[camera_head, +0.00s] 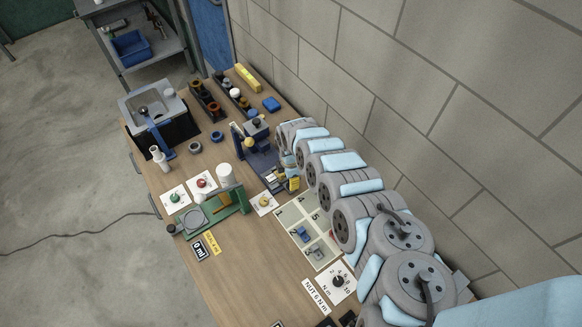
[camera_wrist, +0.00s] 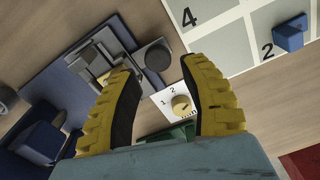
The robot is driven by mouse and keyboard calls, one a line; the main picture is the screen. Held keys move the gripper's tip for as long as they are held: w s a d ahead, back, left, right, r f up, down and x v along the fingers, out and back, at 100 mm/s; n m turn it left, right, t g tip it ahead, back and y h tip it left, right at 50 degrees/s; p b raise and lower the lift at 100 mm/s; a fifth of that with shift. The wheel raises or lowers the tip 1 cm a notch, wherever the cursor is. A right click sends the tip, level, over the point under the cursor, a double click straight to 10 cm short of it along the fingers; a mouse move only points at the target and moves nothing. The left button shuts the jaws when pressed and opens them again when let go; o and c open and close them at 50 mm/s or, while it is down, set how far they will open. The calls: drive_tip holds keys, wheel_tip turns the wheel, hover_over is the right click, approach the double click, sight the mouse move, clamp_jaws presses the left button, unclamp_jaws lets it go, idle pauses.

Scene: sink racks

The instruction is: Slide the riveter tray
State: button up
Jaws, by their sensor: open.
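The dark blue riveter (camera_head: 258,150) stands near the middle of the table, left of my arm. In the wrist view its blue base plate (camera_wrist: 62,78) carries a grey metal tray-like part (camera_wrist: 102,62) with a dark round knob (camera_wrist: 158,57). My gripper (camera_head: 283,182) is over the front end of this base. In the wrist view its yellow-padded fingers (camera_wrist: 155,68) are apart with nothing held between them. The knob shows between the fingertips, with no clear contact. The left finger covers part of the tray-like part.
A dial card (camera_wrist: 180,104) lies close under my gripper. A green fixture (camera_head: 215,212), a white cup (camera_head: 226,174) and more dial cards stand left. The wall borders the table's right side.

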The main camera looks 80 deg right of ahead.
wheel_tip(320, 180, up, 8)
idle(0.9)
drive_tip(key=shift+a+f, duration=0.1)
drive_tip(key=shift+f, duration=0.05)
idle(0.4)
